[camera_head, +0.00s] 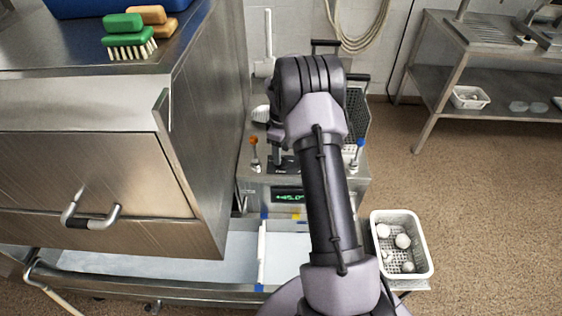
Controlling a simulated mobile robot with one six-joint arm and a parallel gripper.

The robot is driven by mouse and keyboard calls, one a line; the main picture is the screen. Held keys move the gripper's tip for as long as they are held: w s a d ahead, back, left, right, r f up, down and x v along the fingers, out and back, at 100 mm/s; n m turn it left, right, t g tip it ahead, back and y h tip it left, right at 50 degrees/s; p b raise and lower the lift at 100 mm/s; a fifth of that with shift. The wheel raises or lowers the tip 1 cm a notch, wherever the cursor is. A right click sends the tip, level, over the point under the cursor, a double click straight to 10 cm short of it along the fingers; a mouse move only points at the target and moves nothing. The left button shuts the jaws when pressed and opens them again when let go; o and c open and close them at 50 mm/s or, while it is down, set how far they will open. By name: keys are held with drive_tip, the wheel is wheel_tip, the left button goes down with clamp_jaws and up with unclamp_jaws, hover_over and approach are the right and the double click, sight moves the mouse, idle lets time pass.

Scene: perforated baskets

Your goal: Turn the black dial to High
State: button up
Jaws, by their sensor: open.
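My arm reaches from the bottom centre up over a steel machine, and its wrist bends down on the left side. My gripper (278,155) is small and partly hidden by my own arm. It is open, low over a dark panel (290,171) on the machine's top. I cannot make out the black dial itself or its setting there; my gripper and arm cover much of this spot. Whether the fingers touch anything cannot be told. Below the panel, a display (288,196) shows green digits.
An orange-topped lever (254,152) and a blue-topped lever (357,153) flank the panel. A large steel cabinet (90,165) stands close on the left. A white perforated basket (428,255) with several pale balls is at lower right. Floor is free at right, before a steel table (441,85).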

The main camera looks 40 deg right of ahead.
drive_tip(key=shift+f+b, duration=0.3)
drive_tip(key=shift+f, duration=1.2)
drive_tip(key=shift+c, duration=0.4)
clamp_jaws()
